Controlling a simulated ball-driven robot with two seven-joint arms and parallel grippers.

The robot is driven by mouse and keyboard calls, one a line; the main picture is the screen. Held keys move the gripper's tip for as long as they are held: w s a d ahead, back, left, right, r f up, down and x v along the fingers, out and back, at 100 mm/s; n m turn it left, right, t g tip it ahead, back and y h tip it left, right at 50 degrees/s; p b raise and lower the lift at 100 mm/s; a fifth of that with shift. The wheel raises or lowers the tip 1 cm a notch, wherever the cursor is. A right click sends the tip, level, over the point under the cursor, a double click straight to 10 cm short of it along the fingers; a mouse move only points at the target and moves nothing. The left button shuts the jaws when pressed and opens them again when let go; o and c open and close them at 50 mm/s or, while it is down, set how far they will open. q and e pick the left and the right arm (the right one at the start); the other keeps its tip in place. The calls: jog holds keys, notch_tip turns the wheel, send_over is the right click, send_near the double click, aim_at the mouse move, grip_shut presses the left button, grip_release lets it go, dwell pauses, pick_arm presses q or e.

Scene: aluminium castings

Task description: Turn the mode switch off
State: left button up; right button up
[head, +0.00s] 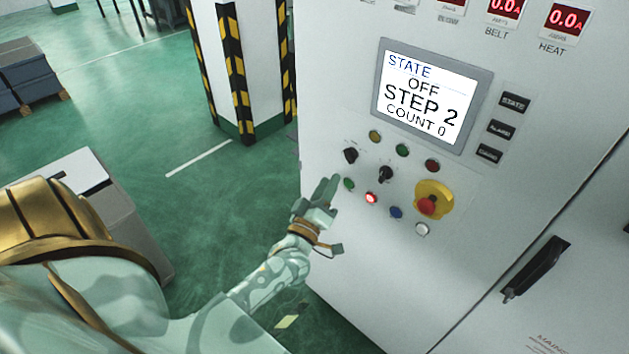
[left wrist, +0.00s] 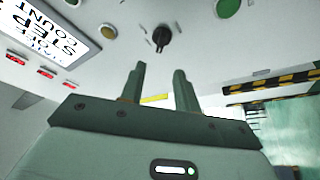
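Two black rotary switches sit below the screen on the grey cabinet: a left one (head: 350,155) and one lower right (head: 386,174). Their labels are too small to read, so I cannot tell which is the mode switch. My left gripper (head: 325,200) is just in front of the panel, below and left of both. In the left wrist view its two fingers (left wrist: 159,85) are apart with nothing held between them. A black switch (left wrist: 162,38) shows beyond the fingertips, apart from them. My right gripper is not in view.
The screen (head: 424,95) reads STATE OFF, STEP 2, COUNT 0. Around the switches are several coloured buttons, a lit red one (head: 371,198) and a red emergency stop (head: 427,205) on yellow. A black door handle (head: 537,268) stands out lower right. Green floor is open at left.

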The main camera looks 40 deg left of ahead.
pick_arm(q)
jog(key=b+v, duration=0.1)
jog(key=v, duration=0.7)
